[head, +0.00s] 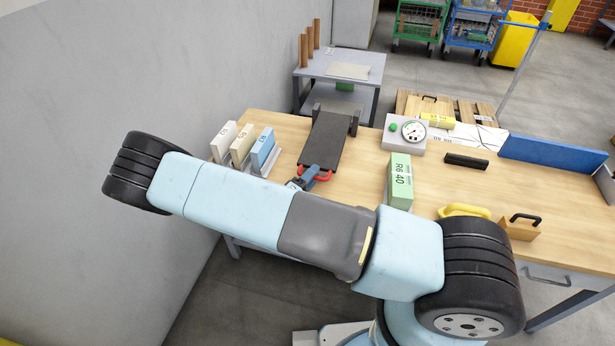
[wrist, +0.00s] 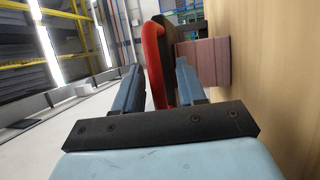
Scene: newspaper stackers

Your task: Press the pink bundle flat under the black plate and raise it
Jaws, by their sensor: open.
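The black plate (head: 328,137) is a long flat lid with a red handle (head: 323,176) at its near end, tilted or lying near level over the bench. In the wrist view the red handle (wrist: 154,65) stands between the two blue fingers of my gripper (wrist: 158,78), which are apart with gaps visible. In the head view my gripper (head: 304,179) is at the handle, partly hidden by my arm. The pink bundle (wrist: 205,62) shows in the wrist view between the black plate and the wooden bench top. It is hidden in the head view. I cannot tell whether the plate touches it.
Upright white, cream and blue blocks (head: 262,149) stand left of the plate. A green block (head: 400,183) stands to the right. Further right are a gauge box (head: 405,146), a black bar (head: 466,161) and a wooden block with a black handle (head: 519,229) on the bench (head: 360,170).

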